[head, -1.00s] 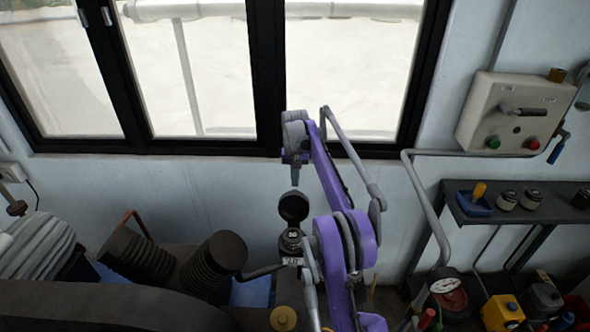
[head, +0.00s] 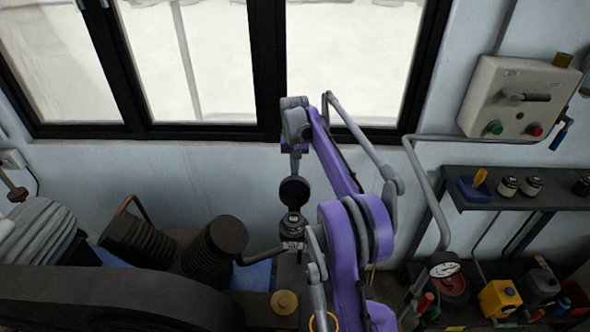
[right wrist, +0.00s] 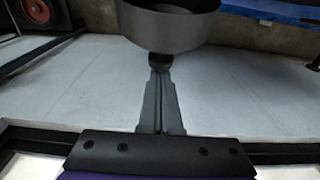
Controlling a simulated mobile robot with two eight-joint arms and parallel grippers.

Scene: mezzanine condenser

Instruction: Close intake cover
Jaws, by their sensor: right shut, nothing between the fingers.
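The intake cover (head: 294,192) is a round black lid that stands open, upright above the dark intake fitting (head: 292,228) near the wall. My right gripper (head: 295,175) is shut and empty, pointing down at the cover's top edge. In the right wrist view, the closed fingertips (right wrist: 160,62) meet the dark rounded rim of the cover (right wrist: 170,28) in the picture; I cannot tell whether they touch. The cover hides part of the fingertips in the head view. My left gripper is not in view.
A shelf (head: 540,196) with jars and a control box (head: 515,97) are at right. A window (head: 205,65) is behind my arm.

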